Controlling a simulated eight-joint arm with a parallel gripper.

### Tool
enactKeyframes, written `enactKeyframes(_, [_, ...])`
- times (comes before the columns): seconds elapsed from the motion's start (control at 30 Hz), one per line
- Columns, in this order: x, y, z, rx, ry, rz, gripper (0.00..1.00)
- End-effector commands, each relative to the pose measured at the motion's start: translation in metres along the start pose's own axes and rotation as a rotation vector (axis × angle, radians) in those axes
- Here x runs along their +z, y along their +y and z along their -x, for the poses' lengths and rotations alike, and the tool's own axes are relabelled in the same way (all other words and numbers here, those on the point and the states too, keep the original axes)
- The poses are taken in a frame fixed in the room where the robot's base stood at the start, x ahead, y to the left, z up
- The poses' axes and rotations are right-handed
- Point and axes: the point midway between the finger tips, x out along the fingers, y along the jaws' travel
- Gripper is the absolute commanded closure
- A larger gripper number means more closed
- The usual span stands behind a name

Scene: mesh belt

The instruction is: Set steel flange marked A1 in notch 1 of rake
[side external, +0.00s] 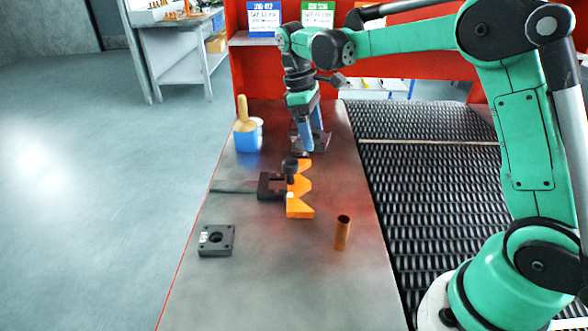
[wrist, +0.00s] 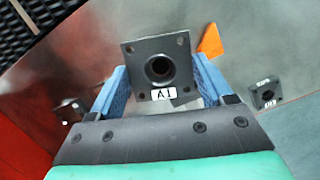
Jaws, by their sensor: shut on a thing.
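The steel flange marked A1 (wrist: 140,76) is a dark square plate with a round central opening and corner holes. Its white A1 label faces the camera in the wrist view. My gripper (wrist: 162,76) is shut on it, one blue finger at each side. In the side view my gripper (side external: 309,141) points down behind the rake, with the dark flange (side external: 323,142) at its fingertips, low over the bench; contact with the bench cannot be told. The orange notched rake (side external: 299,208) stands mid-bench beside a black clamp (side external: 266,186). Part of the rake (wrist: 210,42) shows in the wrist view.
Another dark square flange with a label (side external: 223,247) lies at the front left. A copper tube (side external: 342,235) stands upright at the front right. A blue container (side external: 250,140) with a wooden-handled tool is left of my gripper. The mesh belt (side external: 415,200) runs along the bench's right.

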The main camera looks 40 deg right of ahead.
Motion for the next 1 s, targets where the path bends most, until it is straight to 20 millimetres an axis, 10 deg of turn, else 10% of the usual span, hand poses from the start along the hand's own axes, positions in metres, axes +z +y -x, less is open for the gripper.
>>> enactKeyframes(0.27, [0.0,0.039,-0.036,0.071,-0.027,0.27,1.0])
enactKeyframes(1.0, [-0.015,0.04,-0.101,0.075,-0.03,0.293,1.0])
